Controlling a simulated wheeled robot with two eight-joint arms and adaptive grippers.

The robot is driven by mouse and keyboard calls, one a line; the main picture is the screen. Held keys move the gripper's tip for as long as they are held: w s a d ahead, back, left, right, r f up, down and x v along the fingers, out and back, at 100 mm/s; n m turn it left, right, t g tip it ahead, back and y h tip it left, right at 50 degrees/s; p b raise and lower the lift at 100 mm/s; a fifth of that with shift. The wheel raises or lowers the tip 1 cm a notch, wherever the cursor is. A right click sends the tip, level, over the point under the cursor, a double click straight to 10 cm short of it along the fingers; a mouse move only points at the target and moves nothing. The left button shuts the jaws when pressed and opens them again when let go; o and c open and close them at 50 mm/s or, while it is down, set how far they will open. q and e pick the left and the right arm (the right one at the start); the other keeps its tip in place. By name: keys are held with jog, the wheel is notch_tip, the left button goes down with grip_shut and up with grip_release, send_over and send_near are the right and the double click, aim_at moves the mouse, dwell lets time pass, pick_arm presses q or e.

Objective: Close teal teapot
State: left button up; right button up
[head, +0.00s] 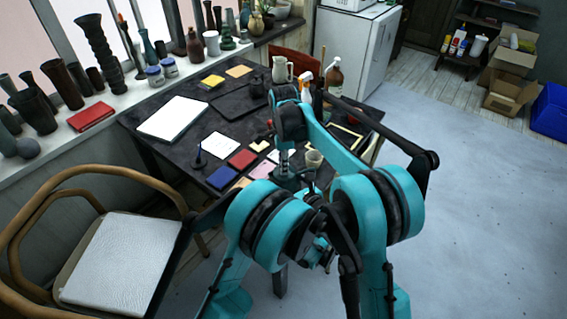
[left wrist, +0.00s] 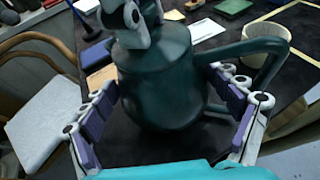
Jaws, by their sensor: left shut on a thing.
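The dark teal teapot (left wrist: 158,85) stands upright on the dark table in the left wrist view, with a looped handle (left wrist: 266,52) on the right. My left gripper (left wrist: 163,84) has its purple-padded fingers on either side of the teapot body and is shut on it. White and teal parts of my right gripper (left wrist: 130,18) are right over the teapot's top. They cover the opening and lid area, so I cannot tell whether the lid is seated or held. In the head view my arms hide most of the teapot and both gripper tips.
Coloured tiles (head: 242,159), a white board (head: 173,118) and bottles (head: 334,76) lie or stand on the table. A chair (head: 118,255) is at the left.

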pick_arm(q)
jog(key=shift+f, duration=0.1)
pick_arm(e)
jog(key=o, duration=0.5)
notch_tip(320, 180, up, 12)
jog(key=shift+r, duration=0.1)
pick_arm(q)
jog(key=o, duration=1.5)
jog(key=shift+c, duration=0.2)
